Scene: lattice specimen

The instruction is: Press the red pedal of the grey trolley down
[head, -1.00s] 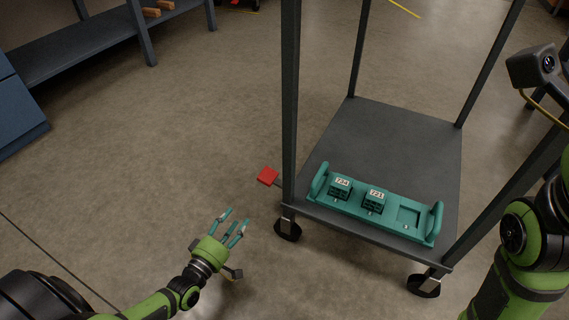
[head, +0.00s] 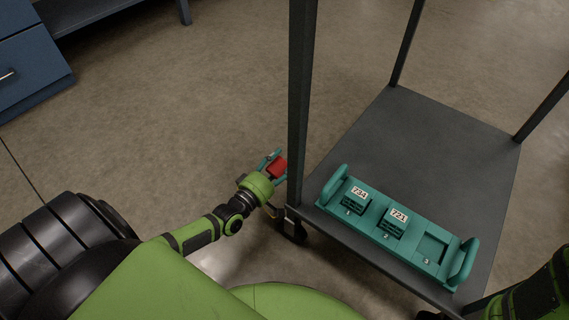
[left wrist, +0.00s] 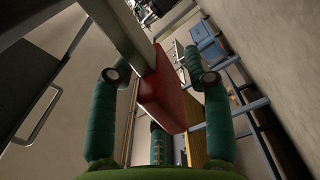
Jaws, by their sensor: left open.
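The red pedal (head: 278,167) sticks out from the left side of the grey trolley (head: 375,140), low by its front left post. My left gripper (head: 272,162) is open at the pedal, with its fingers on either side of it in the head view. In the left wrist view the red pedal (left wrist: 168,92) lies between the spread fingers of the left gripper (left wrist: 160,85). I cannot tell whether a finger touches it. My right gripper is out of view; only part of that arm shows at the lower right.
A teal carrier (head: 395,228) with two labelled blocks and an empty third slot lies on the trolley's lower shelf. The trolley's dark post (head: 300,90) stands close to the left gripper. A blue cabinet (head: 30,65) is at the upper left. The floor left of the trolley is clear.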

